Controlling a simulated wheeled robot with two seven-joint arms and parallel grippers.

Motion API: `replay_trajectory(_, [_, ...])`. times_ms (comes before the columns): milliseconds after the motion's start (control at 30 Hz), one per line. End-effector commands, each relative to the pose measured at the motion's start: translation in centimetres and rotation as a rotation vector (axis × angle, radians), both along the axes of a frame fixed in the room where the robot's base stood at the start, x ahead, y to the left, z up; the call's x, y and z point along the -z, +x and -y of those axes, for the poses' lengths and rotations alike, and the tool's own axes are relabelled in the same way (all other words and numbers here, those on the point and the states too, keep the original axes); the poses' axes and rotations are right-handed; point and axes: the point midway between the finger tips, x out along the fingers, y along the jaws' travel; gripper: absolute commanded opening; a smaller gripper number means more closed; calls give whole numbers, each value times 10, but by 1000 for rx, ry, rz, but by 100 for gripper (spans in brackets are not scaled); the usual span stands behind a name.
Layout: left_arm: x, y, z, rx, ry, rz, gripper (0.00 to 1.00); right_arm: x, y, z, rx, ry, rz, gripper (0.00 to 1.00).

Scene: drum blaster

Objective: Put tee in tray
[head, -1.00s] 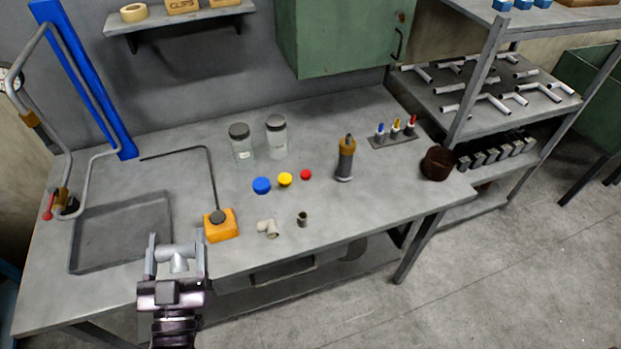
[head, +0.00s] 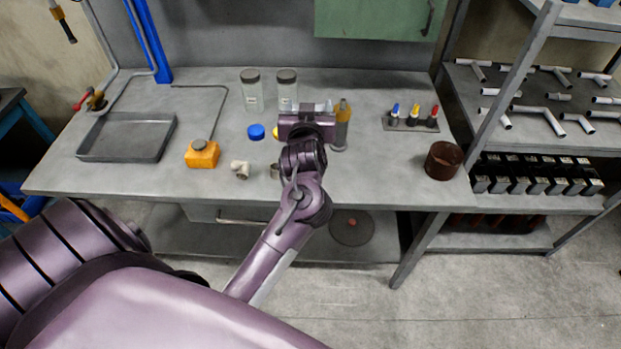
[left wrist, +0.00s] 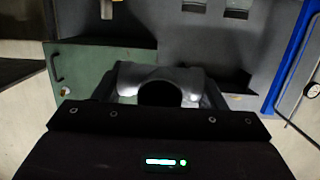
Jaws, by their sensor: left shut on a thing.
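My left gripper (head: 308,114) is over the middle-right part of the workbench, pointing away toward the wall. It is shut on the grey tee, a T-shaped pipe fitting, which shows between its fingers in the left wrist view (left wrist: 150,74). In the head view the gripper hides most of the tee. The dark grey tray (head: 127,156) lies empty at the left end of the bench, well to the left of the gripper. My right gripper is not in view.
An orange block with a bent rod (head: 202,155), a beige elbow (head: 240,170) and a blue cap (head: 256,131) lie between tray and gripper. Two glass jars (head: 252,95) stand behind.

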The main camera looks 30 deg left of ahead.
Motion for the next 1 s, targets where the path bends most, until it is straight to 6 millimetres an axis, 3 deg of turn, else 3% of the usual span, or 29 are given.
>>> replay_trajectory(333, [-1,3,-1,-5,-6,-12,33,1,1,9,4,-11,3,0])
replay_trajectory(467, [8,3,-1,-4,-6,-15,33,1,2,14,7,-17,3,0])
replay_trajectory(1000, [137,3,-1,-4,-4,-14,33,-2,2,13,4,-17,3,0])
